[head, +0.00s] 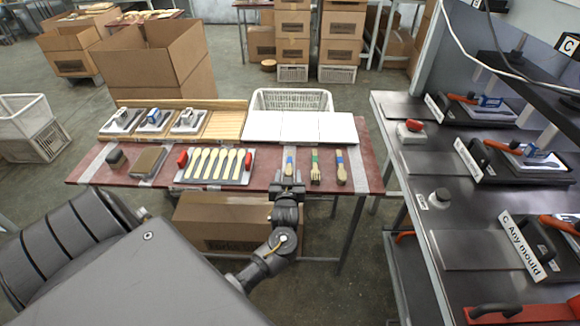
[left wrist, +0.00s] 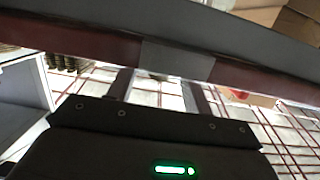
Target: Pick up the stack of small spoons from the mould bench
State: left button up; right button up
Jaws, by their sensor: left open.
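Three banded stacks of wooden cutlery lie on the red-topped bench (head: 367,165): a blue-banded stack (head: 289,158), a green-banded stack (head: 315,165) that looks like forks, and another blue-banded stack (head: 340,166). I cannot tell for sure which holds the small spoons. My left gripper (head: 287,184) is open at the bench's front edge, just on the near side of the left blue-banded stack, whose near end it partly hides. In the left wrist view, its two fingers (left wrist: 158,80) are apart with no cutlery visible between them. My right gripper is not in view.
A mould plate with several spoons (head: 215,167) lies left of the stacks, with red-ended parts. White sheets (head: 300,127) and a white basket (head: 291,100) are behind. A grey bench (head: 460,215) with moulds stands at right. A cardboard box (head: 222,222) is under the bench.

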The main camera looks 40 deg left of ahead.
aim_at(289, 167)
pick_arm(q)
jog(key=shift+w+a+r, duration=0.1)
jog(key=shift+w+a, duration=0.05)
jog(key=shift+w, duration=0.1)
jog(key=x, duration=0.4)
jog(key=shift+w+a+f, duration=0.1)
jog(key=shift+w+f, duration=0.1)
jog(key=c, duration=1.1)
jog(key=shift+o, duration=0.2)
jog(key=shift+r, duration=0.1)
